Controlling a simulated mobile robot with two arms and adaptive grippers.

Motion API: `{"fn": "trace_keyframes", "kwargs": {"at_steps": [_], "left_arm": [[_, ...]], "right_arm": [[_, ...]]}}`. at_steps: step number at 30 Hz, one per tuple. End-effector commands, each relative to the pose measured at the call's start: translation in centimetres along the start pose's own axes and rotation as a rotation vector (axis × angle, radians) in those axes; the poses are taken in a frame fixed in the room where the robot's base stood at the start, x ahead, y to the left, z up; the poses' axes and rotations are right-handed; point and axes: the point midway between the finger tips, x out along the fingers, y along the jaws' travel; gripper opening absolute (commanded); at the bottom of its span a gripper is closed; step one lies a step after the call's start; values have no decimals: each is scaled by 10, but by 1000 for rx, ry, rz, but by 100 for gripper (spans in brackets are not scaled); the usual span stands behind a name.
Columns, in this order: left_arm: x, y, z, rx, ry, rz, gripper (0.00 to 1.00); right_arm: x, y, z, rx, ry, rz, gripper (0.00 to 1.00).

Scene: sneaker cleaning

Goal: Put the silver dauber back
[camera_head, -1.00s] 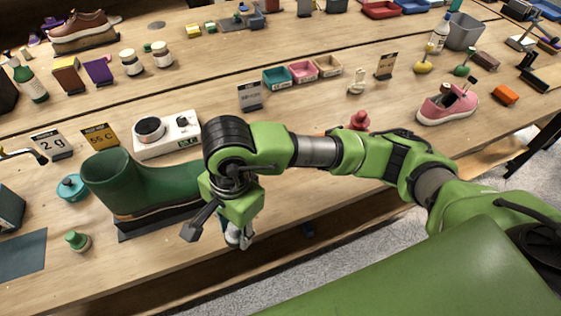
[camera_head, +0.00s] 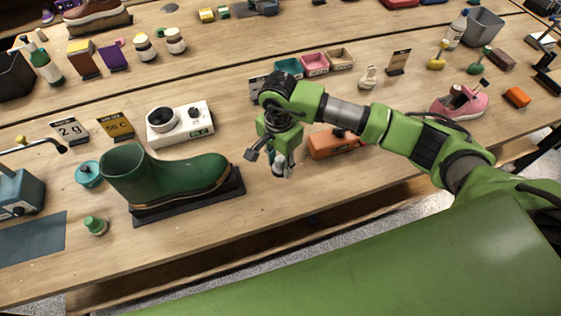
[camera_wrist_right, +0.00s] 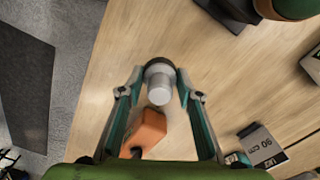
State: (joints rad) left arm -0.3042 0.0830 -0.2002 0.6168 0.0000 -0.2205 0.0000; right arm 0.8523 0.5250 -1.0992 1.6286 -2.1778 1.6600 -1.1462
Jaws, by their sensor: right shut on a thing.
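My right gripper (camera_head: 280,168) hangs over the front part of the table, just right of the green boot's toe. In the right wrist view its two fingers (camera_wrist_right: 160,88) are closed on the silver dauber (camera_wrist_right: 159,86), a small pale silver cylinder with a dark round end. In the head view the dauber shows only as a small pale piece between the fingers. An orange block (camera_head: 333,144), partly covered by my right arm, lies just right of the gripper. It also shows below the dauber in the right wrist view (camera_wrist_right: 148,131). My left gripper is out of view.
The green boot (camera_head: 165,175) stands on a dark base left of the gripper. A white device with dials (camera_head: 180,122) and teal, pink and tan trays (camera_head: 315,64) are behind. A pink sneaker (camera_head: 462,103) is at right. The front edge has bare wood.

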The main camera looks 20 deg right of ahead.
Motion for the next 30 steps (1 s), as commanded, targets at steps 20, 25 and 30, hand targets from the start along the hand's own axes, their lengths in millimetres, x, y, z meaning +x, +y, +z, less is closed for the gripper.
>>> {"fn": "trace_keyframes", "kwargs": {"at_steps": [20, 25, 30], "left_arm": [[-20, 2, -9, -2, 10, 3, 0], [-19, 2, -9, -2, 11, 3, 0], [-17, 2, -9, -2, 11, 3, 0]], "right_arm": [[59, -16, -18, -1, -1, -2, 15], [59, -16, -18, -1, 0, -3, 15], [61, -16, -18, -1, -1, -2, 43]]}}
